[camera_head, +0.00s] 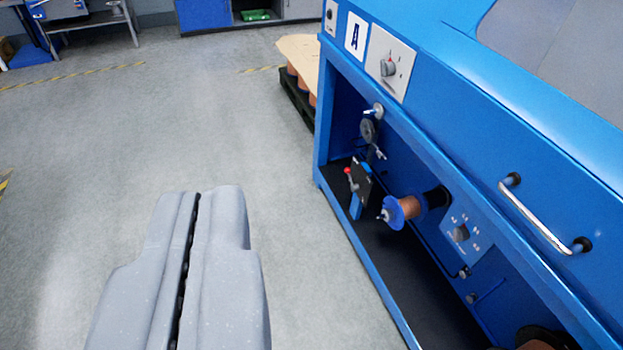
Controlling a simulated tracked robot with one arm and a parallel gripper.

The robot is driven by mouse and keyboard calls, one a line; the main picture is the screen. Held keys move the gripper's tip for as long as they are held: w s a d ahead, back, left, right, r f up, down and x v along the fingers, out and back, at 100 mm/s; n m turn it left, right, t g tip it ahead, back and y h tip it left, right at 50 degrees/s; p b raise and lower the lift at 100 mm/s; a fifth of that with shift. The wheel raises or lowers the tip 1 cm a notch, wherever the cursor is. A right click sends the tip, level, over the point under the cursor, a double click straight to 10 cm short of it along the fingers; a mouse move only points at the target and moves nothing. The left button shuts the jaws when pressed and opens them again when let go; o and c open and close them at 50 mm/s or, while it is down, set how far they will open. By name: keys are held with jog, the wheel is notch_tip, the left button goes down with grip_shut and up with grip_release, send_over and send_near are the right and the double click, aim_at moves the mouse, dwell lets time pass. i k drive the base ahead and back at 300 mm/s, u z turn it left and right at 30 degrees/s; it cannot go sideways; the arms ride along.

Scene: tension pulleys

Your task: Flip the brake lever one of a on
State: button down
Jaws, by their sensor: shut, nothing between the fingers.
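The blue machine (455,105) stands on the right and carries a white sign with the letter A (355,35). In its open lower bay is a small lever with a red knob (348,171), beside a dark plate on a blue bracket (360,190). I cannot tell whether this is the brake lever or which position it is in. A dark pulley (369,131) sits above it. My gripper (220,190) is shut and empty, over the floor at lower left, apart from the machine.
A copper-coloured spool with a blue flange (408,208) juts out right of the lever. Rotary knobs (390,68) and a metal handle (540,218) are on the machine's front. A pallet with a board (300,55) stands behind. The grey floor (130,130) at left is clear.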

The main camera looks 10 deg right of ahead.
aim_at(353, 188)
jog(key=u, duration=0.85)
jog(key=k, duration=2.1)
jog(key=z, duration=1.05)
jog(key=i, duration=1.65)
jog(key=u, duration=0.05)
